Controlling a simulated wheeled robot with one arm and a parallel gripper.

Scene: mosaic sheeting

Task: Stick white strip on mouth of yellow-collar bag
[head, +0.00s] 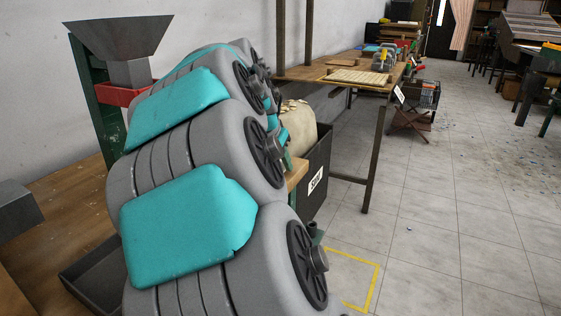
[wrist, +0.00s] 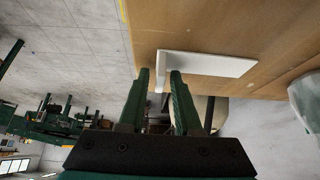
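In the wrist view a flat white piece (wrist: 215,64) lies on the wooden tabletop near its edge. A narrow white strip (wrist: 160,76) at its left end extends toward me, between my gripper's fingertips (wrist: 160,74). The two green fingers stand apart, one on each side of this strip, with small gaps showing. In the head view a cream bag (head: 297,126) with a bunched top sits in a dark bin, partly hidden by my arm. I cannot see a yellow collar on it. My gripper is hidden in the head view.
The dark bin (head: 317,172) has a white label and stands beside a long wooden bench (head: 340,92). A yellow floor marking (head: 373,290) lies in front. A grey hopper (head: 118,38) stands at upper left.

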